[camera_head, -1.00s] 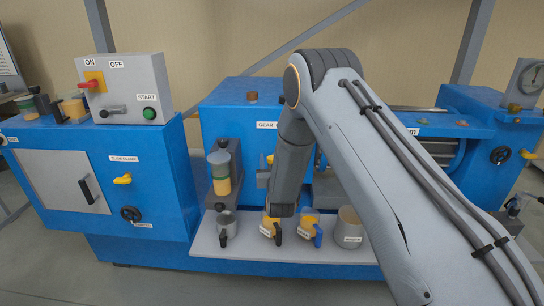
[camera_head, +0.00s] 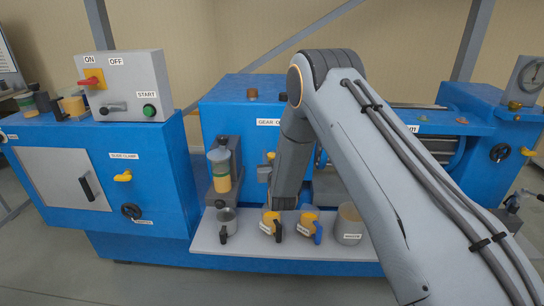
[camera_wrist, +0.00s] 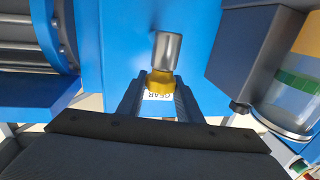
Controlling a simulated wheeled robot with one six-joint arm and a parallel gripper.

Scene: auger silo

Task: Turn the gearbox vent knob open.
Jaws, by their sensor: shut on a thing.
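The vent knob, a brass hex part with a grey metal cylinder (camera_wrist: 167,52), stands out from the blue gearbox face in the wrist view. That view is turned over, as the GEAR label (camera_wrist: 158,96) reads upside down. My gripper (camera_wrist: 160,88) has its two dark fingers on either side of the brass part and is shut on it. In the head view, my wrist hides most of this spot, and a little yellow (camera_head: 270,157) shows beside it. The blue gearbox (camera_head: 228,112) stands behind my arm.
A blue control cabinet (camera_head: 160,170) stands at the left.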

